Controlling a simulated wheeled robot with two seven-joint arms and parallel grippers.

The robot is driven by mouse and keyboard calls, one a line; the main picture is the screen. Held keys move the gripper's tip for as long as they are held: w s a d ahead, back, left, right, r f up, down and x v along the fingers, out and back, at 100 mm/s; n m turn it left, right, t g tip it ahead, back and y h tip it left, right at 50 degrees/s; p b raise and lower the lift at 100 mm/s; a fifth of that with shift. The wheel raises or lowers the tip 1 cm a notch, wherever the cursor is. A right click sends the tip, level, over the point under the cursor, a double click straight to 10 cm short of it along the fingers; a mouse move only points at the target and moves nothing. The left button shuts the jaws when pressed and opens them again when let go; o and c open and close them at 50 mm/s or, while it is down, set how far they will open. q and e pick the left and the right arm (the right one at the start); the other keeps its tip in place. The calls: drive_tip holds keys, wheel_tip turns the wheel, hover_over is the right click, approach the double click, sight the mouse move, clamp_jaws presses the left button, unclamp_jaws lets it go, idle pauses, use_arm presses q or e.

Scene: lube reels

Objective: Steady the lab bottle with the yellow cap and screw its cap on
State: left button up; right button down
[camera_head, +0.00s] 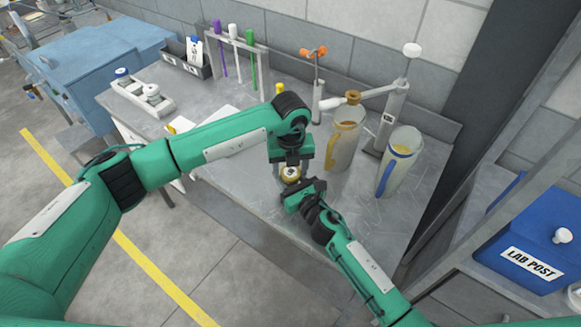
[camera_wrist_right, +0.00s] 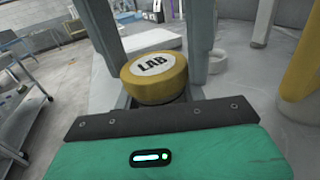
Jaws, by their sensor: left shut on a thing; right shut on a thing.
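The yellow cap (camera_wrist_right: 155,82), with a white round label reading LAB, sits near the middle of the right wrist view. It also shows small in the head view (camera_head: 290,173), on the lab bottle near the bench's front. The bottle's body is mostly hidden by the cap and my grippers. My left gripper (camera_head: 290,163) points down from above, shut on the cap; its two grey fingers stand on either side of it in the right wrist view. My right gripper (camera_head: 301,190) reaches in low from the front, shut on the bottle. Whether the cap is fully seated cannot be seen.
An amber-handled jug (camera_head: 342,145) and a blue-handled jug (camera_head: 398,165) stand close on the right. Behind are a lever press (camera_head: 395,105), an orange-topped stand (camera_head: 316,85) and a rack of coloured tubes (camera_head: 235,50). A white tray (camera_head: 143,92) lies left. The front-right bench is clear.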

use_arm(q)
drive_tip(key=shift+m, duration=1.7)
drive_tip(key=o, duration=1.1)
drive_tip(key=shift+r, duration=2.3)
drive_tip(key=shift+c, duration=0.4)
drive_tip(key=shift+r+n, duration=1.7)
